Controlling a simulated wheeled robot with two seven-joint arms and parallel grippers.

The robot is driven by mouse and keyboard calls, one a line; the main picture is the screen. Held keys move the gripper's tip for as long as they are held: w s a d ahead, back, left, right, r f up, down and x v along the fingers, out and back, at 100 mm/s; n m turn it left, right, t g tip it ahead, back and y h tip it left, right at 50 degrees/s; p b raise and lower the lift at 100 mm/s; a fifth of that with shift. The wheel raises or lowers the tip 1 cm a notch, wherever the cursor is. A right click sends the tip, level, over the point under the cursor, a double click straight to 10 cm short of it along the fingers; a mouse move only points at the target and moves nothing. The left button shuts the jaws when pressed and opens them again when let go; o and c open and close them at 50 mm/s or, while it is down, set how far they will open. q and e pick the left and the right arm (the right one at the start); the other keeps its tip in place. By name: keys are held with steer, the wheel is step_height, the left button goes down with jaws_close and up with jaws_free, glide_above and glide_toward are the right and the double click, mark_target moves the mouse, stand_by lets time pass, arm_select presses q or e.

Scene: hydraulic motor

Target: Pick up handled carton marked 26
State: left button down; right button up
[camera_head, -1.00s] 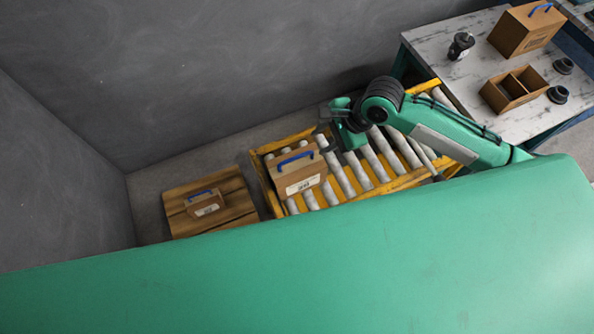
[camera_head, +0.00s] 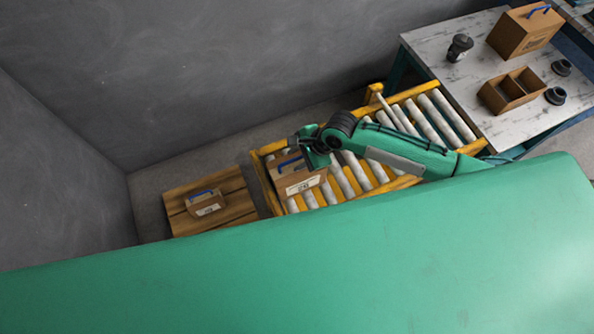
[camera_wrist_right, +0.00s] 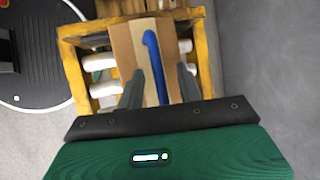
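A brown carton (camera_head: 299,183) with a blue handle and a white label sits on the roller conveyor's left end; the number is too small to read surely. My right gripper (camera_head: 297,147) is over its top and partly hides the handle. In the right wrist view, the gripper (camera_wrist_right: 159,87) is open, with the carton (camera_wrist_right: 124,48) below and the blue handle (camera_wrist_right: 154,62) running between the two fingers. I cannot tell how far the fingertips are from the handle. A smaller carton (camera_head: 205,204) with a blue handle stands on a wooden pallet. My left gripper is not visible.
The conveyor (camera_head: 262,180) has a yellow frame and white rollers. The wooden pallet (camera_head: 230,189) lies to its left. A marble-topped table (camera_head: 455,86) at the right holds a large carton (camera_head: 524,31), an open divided box (camera_head: 512,90) and dark round parts. A grey wall stands behind.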

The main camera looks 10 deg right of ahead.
steer(key=shift+a+f, duration=0.15)
steer(key=shift+f, duration=0.1)
jaws_close()
stand_by(1.2)
steer(key=shift+a+r, duration=0.1)
